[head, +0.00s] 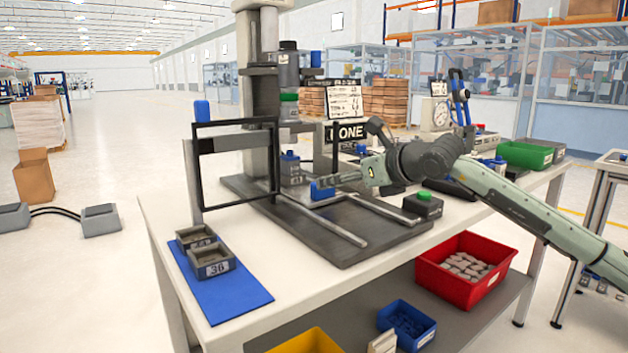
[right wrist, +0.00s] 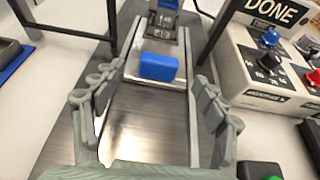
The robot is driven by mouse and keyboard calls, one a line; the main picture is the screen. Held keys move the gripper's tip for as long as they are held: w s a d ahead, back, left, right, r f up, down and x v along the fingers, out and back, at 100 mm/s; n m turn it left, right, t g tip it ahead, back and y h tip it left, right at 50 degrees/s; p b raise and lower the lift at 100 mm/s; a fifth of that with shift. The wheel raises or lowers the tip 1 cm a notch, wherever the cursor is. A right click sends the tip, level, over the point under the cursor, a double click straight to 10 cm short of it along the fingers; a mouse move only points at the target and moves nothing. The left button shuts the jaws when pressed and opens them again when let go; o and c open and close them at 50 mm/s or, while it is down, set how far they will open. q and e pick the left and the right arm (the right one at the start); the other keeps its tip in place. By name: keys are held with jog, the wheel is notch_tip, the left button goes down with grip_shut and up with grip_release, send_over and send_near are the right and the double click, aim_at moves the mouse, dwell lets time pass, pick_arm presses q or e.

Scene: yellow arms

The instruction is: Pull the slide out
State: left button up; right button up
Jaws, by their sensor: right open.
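The slide's blue handle (head: 322,190) is at the front of the press fixture, between two pale rails (head: 325,222). In the right wrist view the blue handle (right wrist: 158,67) lies ahead between my fingertips, with a visible gap on both sides. My right gripper (head: 318,181) is open and empty, reaching in from the right at the handle; it also shows in the right wrist view (right wrist: 159,80). A small blue and grey part (right wrist: 166,18) sits behind the handle. My left gripper is in no view.
A black frame (head: 196,165) stands left of the slide. A box with a green button (head: 423,203) is right of the rails. A control box (right wrist: 270,65) with knobs and a "DONE" sign is close on the right. A blue mat (head: 225,295) with two small bins lies front left.

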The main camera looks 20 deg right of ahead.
jog(key=shift+w+a+f, duration=0.1)
jog(key=shift+w, duration=0.25)
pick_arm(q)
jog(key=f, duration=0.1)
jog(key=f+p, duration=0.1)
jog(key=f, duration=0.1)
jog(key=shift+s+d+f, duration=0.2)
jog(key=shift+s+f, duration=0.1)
pick_arm(e)
jog(key=x, duration=0.6)
jog(key=shift+w+a+f, duration=0.1)
jog(key=shift+w+f, duration=0.05)
jog(key=shift+w, duration=0.1)
jog(key=shift+c, duration=0.6)
grip_shut()
jog(key=shift+s+f, duration=0.1)
jog(key=shift+s, duration=0.05)
